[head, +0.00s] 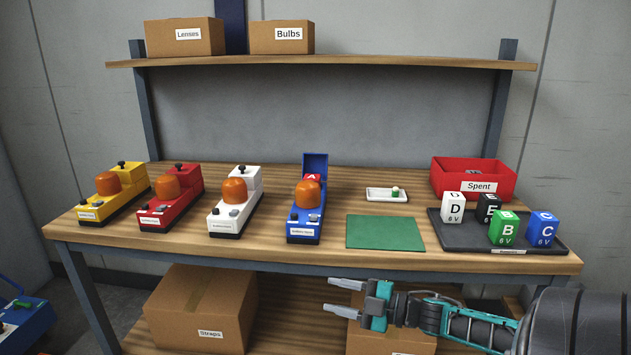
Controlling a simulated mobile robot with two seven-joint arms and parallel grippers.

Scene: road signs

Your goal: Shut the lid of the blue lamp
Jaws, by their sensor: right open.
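The blue lamp (306,222) stands on the workbench, right of the white lamp, with an orange dome on top. Its blue lid (315,166) stands upright at the back, open. A red block marked A (312,178) shows in the opening behind the dome, partly hidden by it. My right gripper (334,296) is open and empty, in front of and below the bench's front edge, pointing left. It is well apart from the lamp. My left gripper is not in view.
Yellow (104,206), red (161,212) and white (228,222) lamps stand left of the blue one. Right of it are a green mat (385,232), a small white tray (374,195), a black tray (466,235) with several battery blocks, and a red Spent bin (500,180). A shelf (400,62) hangs above.

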